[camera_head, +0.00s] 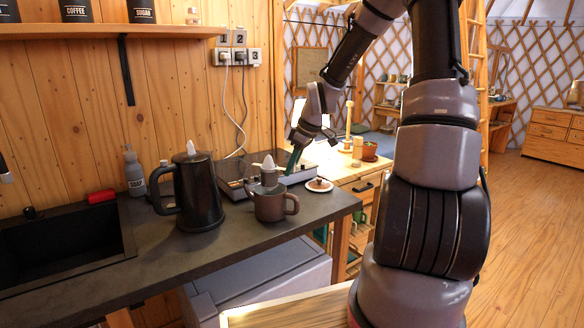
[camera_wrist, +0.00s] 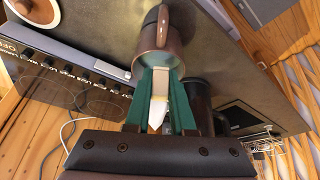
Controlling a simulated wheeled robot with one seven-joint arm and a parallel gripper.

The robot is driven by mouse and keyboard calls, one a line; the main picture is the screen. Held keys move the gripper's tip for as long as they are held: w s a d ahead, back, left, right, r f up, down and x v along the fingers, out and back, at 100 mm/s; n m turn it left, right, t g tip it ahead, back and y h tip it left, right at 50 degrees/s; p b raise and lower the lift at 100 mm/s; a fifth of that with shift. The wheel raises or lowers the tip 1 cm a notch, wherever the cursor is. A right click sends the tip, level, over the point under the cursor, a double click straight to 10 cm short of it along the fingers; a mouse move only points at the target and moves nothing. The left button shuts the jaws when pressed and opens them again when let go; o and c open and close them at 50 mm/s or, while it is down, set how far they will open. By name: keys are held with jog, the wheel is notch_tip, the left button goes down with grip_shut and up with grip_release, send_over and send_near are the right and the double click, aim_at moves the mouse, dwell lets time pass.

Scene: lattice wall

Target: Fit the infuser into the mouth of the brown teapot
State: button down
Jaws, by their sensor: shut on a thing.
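The brown teapot (camera_head: 270,207) stands on the dark counter, its handle to the right; it also shows in the wrist view (camera_wrist: 160,42). The infuser (camera_head: 268,178), a small grey-beige piece with a white cone tip, is upright directly over the teapot's mouth. My gripper (camera_head: 285,166) reaches in from behind right, and its green fingers are shut on the infuser. In the wrist view, the infuser (camera_wrist: 157,112) lies between the fingers (camera_wrist: 160,80), its far end at the teapot's mouth. I cannot tell how far it is inside, as the rim is partly hidden.
A dark kettle (camera_head: 199,195) with a white tip stands close left of the teapot. A round lid (camera_head: 319,185) lies to the right near the counter edge. A black cooktop (camera_head: 235,170) is behind. A soap bottle (camera_head: 133,172) and sink (camera_head: 60,245) are at left.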

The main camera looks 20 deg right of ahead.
jog(key=shift+f, duration=3.6)
dwell(1.6)
jog(key=shift+c, duration=0.2)
grip_release()
dwell(0.5)
jog(key=v, duration=0.7)
jog(key=shift+w+a, duration=0.25)
dwell(0.6)
jog(key=shift+r, duration=0.1)
